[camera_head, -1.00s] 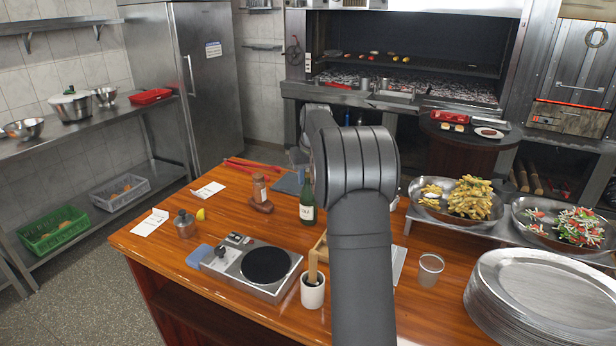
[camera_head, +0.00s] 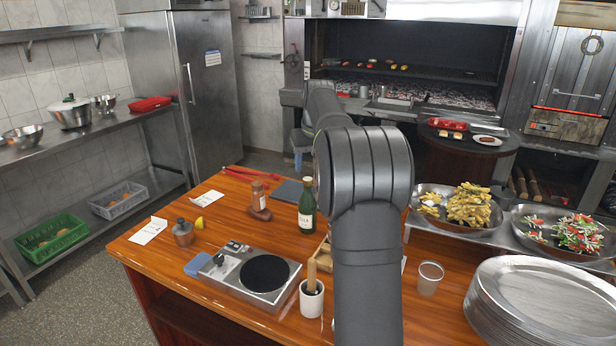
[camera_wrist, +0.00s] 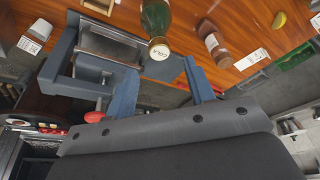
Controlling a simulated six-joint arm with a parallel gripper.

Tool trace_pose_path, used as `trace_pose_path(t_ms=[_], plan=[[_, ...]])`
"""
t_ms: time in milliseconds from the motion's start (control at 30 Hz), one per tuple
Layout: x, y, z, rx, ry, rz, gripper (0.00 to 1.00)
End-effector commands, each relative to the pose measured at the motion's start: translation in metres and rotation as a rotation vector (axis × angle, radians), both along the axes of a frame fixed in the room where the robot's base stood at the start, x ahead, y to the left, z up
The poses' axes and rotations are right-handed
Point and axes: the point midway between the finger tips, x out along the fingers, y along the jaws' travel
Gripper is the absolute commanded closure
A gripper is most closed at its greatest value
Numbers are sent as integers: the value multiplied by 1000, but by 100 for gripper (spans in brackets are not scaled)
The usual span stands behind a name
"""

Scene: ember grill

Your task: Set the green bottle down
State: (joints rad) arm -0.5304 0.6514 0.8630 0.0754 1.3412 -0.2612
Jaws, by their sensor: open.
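The green bottle (camera_head: 307,208) stands upright on the wooden table (camera_head: 225,215), with a pale label and a cap. The wrist view shows the bottle (camera_wrist: 158,18) from above, cap towards the camera. Its base is out of that frame. My gripper (camera_wrist: 160,72) is open, its blue-grey fingers short of the bottle, and I see nothing held. In the head view, my arm hides most of the gripper; a blue-grey part shows behind the bottle, apart from it.
A brown bottle (camera_head: 258,196) and a dark slab (camera_head: 287,191) are near the green bottle. A hot plate (camera_head: 250,272) and a white mortar (camera_head: 312,299) stand in front. A clear cup (camera_head: 430,277) and stacked plates (camera_head: 530,300) are right. The left tabletop has some free room.

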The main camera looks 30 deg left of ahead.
Motion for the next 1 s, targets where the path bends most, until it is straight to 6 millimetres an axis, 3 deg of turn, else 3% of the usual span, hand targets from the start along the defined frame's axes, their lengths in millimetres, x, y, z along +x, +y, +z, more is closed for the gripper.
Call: trace_pose_path(t_ms=[100, 233, 633, 833, 1000], plan=[[-4, -4, 19, 1, -3, 0, 51], [-6, -6, 28, 1, -1, 0, 51], [-7, -6, 31, 0, 0, 0, 51], [-4, -3, 15, -1, 2, 0, 51], [2, 3, -15, -2, 4, 0, 51]])
